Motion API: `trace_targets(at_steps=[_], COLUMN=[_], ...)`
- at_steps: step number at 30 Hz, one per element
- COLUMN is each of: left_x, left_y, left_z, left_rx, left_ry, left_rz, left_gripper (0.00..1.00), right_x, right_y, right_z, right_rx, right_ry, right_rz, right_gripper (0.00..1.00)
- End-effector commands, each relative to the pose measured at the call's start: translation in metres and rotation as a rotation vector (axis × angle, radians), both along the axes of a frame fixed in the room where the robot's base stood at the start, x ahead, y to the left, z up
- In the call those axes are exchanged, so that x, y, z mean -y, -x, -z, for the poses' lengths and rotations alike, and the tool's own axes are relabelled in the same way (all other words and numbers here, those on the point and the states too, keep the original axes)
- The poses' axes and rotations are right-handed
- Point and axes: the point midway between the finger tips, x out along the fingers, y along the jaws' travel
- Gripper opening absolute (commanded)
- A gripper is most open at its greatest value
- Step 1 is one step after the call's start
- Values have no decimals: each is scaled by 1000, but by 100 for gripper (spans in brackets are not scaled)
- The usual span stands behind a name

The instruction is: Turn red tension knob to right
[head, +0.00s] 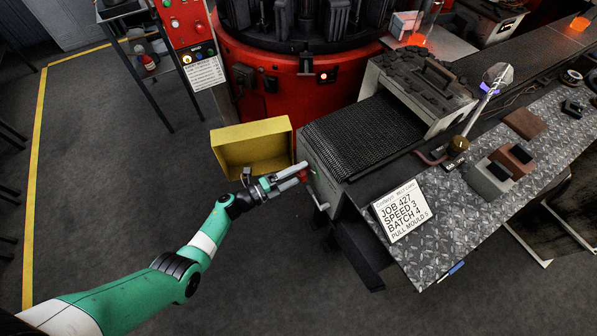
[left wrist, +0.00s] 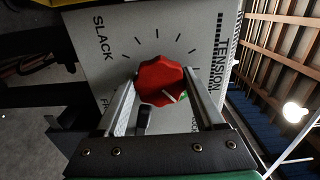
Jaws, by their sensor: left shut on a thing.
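The red tension knob (head: 302,176) sits on the end face of the grey conveyor unit (head: 318,178). In the left wrist view the knob (left wrist: 160,80) is a lobed red disc on a grey panel (left wrist: 112,50), with tick marks around it and the words SLACK and TENSION. My left gripper (head: 290,180) reaches the knob from the left in the head view. Its two fingers (left wrist: 163,98) are closed on opposite sides of the knob. My right gripper is not in view.
A yellow bin (head: 252,148) stands just behind my left gripper. A white job card (head: 401,208) lies on the tread-plate bench (head: 440,235) to the right. A red round machine (head: 290,85) stands behind. The floor in front is clear.

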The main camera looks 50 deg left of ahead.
Motion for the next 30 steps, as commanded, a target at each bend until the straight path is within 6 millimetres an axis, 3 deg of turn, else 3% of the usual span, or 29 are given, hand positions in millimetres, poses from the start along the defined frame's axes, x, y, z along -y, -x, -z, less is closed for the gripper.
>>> trace_targets(at_steps=[12,13,17,18,26,30], left_x=[0,0,0,0,-1,-6], left_y=[0,0,0,0,2,19], left_z=[0,0,0,0,-1,-3], left_rx=[-1,-1,-1,-1,-2,-3], left_ry=[8,8,8,8,8,8], left_rz=[0,0,0,0,0,-4], left_gripper=[15,72,96,100,100,100], right_x=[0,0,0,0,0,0], right_y=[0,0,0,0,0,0], right_z=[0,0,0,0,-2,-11], right_rx=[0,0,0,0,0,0], right_ry=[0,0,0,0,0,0], right_rz=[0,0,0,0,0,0], right_gripper=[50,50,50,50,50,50])
